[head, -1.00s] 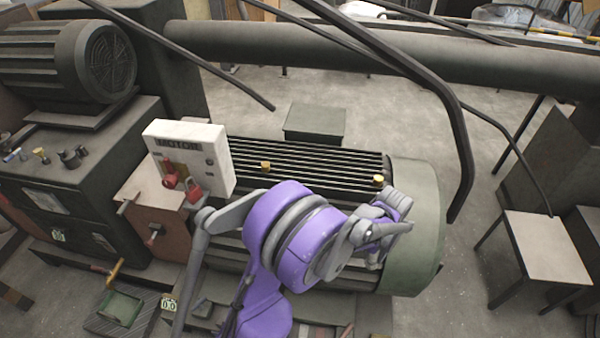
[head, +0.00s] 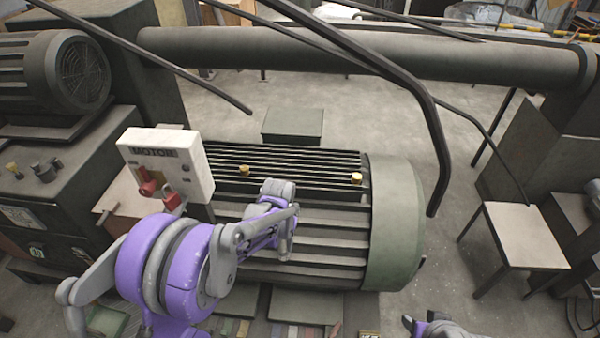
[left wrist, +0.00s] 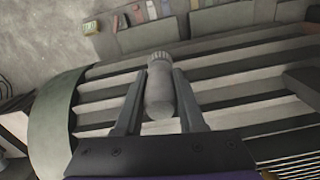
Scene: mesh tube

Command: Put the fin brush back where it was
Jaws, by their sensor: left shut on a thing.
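My left gripper (head: 286,242) is in front of the ribbed motor's near side in the head view. In the left wrist view its two dark fingers (left wrist: 161,76) are shut on a grey, bottle-shaped thing with a ribbed end, apparently the fin brush (left wrist: 159,98).
A white MOTOR switch box (head: 168,150) with red parts stands left of the fins. Two brass fittings (head: 356,179) are on the motor's top. A bent dark bar (head: 432,130) passes at the right. Coloured pieces (head: 290,332) lie below the motor. A stool (head: 520,236) stands right.

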